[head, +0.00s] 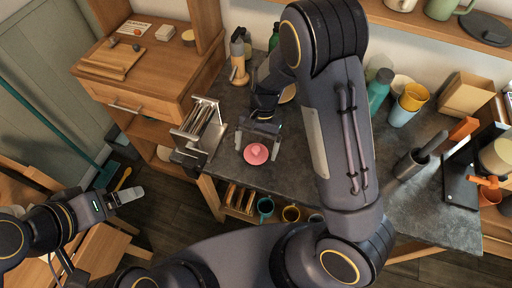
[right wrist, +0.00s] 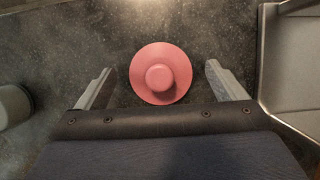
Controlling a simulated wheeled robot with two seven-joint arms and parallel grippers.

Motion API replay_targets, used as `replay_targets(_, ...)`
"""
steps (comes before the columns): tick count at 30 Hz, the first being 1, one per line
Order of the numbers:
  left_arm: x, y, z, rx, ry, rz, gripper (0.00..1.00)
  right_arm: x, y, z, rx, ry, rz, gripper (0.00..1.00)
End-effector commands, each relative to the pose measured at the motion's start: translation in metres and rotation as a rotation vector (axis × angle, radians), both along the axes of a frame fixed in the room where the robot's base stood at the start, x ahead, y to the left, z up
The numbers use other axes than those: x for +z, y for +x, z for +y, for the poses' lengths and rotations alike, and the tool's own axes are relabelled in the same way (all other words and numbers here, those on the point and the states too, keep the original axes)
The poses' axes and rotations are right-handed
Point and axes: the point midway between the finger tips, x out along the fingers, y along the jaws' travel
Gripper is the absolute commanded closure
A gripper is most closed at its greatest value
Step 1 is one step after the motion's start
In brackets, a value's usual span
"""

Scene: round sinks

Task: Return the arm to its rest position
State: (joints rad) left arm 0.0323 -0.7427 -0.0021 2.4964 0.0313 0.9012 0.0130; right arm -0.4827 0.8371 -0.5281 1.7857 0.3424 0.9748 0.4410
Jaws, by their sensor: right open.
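My right gripper (head: 257,138) is open above the dark counter (head: 285,178), with nothing between its fingers. A round pink lid-like piece with a central knob (head: 256,153) lies on the counter just beyond the fingertips. In the right wrist view the pink piece (right wrist: 160,73) shows between the two spread fingers of the right gripper (right wrist: 159,68), apart from both. My right arm reaches over the counter and hides part of it. My left gripper (head: 126,196) is low at the left, away from the counter, and seems empty; its jaw gap is unclear.
A metal rack (head: 201,125) stands left of the right gripper. A wooden drawer cabinet (head: 140,98) is at the back left. A shelf (head: 440,30) runs above the counter.

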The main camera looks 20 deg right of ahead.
Motion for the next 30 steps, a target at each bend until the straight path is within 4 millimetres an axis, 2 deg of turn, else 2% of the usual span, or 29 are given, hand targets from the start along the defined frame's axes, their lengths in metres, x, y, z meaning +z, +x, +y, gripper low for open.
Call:
replay_targets(10, -0.006, 0.000, 0.000, 0.000, 0.000, 0.000, 0.16, 0.052, 0.019, -0.012, -0.001, 0.003, -0.004, 0.09)
replay_targets(19, -0.006, 0.000, 0.000, 0.000, 0.000, 0.000, 0.16, 0.066, 0.022, -0.016, 0.000, 0.005, -0.004, 0.09)
replay_targets(23, -0.006, 0.000, 0.000, 0.000, 0.000, 0.000, 0.16, 0.081, 0.015, -0.023, -0.001, 0.053, -0.037, 0.09)
replay_targets(26, -0.006, 0.000, 0.000, 0.000, 0.000, 0.000, 0.16, 0.103, 0.003, -0.034, 0.008, 0.123, -0.100, 0.09)
replay_targets(30, -0.006, 0.000, 0.000, 0.000, 0.000, 0.000, 0.16, 0.138, -0.024, -0.050, 0.038, 0.217, -0.227, 0.09)
